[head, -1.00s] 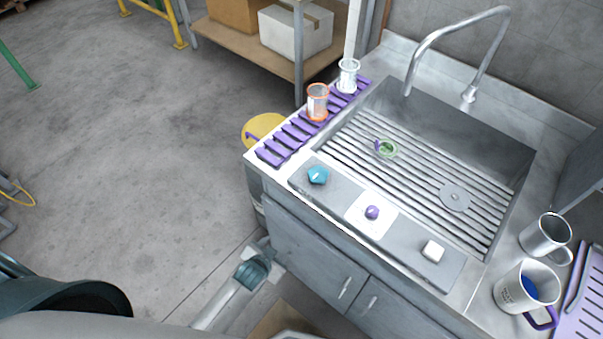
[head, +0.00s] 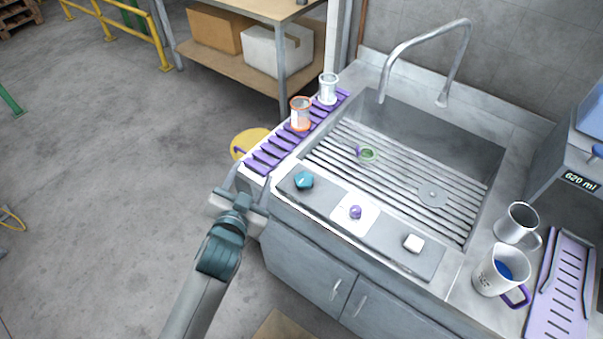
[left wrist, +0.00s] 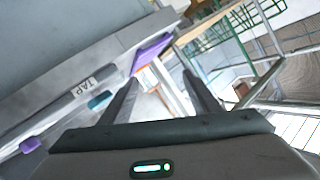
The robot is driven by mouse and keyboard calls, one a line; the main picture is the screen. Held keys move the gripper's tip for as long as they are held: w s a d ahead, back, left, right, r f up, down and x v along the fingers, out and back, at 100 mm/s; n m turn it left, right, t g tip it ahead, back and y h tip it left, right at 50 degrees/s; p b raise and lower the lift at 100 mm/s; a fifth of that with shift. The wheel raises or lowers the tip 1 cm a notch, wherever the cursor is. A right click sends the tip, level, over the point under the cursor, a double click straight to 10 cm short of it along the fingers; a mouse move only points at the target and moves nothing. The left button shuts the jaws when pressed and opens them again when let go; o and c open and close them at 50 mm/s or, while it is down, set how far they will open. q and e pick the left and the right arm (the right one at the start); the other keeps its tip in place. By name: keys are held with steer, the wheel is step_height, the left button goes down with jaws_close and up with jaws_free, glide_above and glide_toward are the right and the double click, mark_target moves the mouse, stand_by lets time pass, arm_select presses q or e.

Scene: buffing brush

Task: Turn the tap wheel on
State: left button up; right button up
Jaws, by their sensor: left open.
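The teal tap wheel (head: 304,180) sits at the left end of the grey panel (head: 384,236) along the sink's front edge. In the left wrist view, the teal wheel (left wrist: 99,101) lies beside a label reading TAP (left wrist: 84,87), left of the fingers. My left gripper (head: 248,186) is open and empty, left of the wheel and apart from it, near the counter's front left corner. Its spread fingers also show in the left wrist view (left wrist: 160,85). The curved metal faucet (head: 428,50) stands behind the sink basin. My right gripper is not in view.
A purple knob (head: 355,212) and a white knob (head: 413,243) are farther right on the panel. An orange-rimmed cup (head: 300,113) and a clear cup (head: 328,88) stand on the purple rack (head: 268,158). Mugs (head: 497,273) are at right. The floor at left is open.

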arm_select(q)
steer(key=w+d+r+m+t+h, duration=0.1)
steer(key=d+r+m+h, duration=0.75)
steer(key=r, duration=0.45)
steer(key=w+d+r+m+t+h, duration=0.2)
steer(key=d+r+m+h, duration=0.6)
steer(key=r, duration=0.5)
steer(key=s+d+r+m+g+h, duration=0.1)
steer(key=s+d+m+g, duration=0.6)
steer(key=m+g, duration=0.4)
steer(key=s+d+r+m+g+h, duration=0.1)
steer(key=s+d+m+g, duration=0.6)
steer(key=m+g, duration=0.45)
step_height(320, 180, down, 11)
steer(key=w+a+m+y, duration=0.25)
steer(key=m+y, duration=0.35)
steer(key=y, duration=0.5)
steer(key=w+a+t+y, duration=0.4)
steer(key=w+a+y, duration=0.5)
steer(key=a, duration=0.6)
steer(key=shift+w+a+f, duration=0.2)
steer(key=shift+w, duration=0.75)
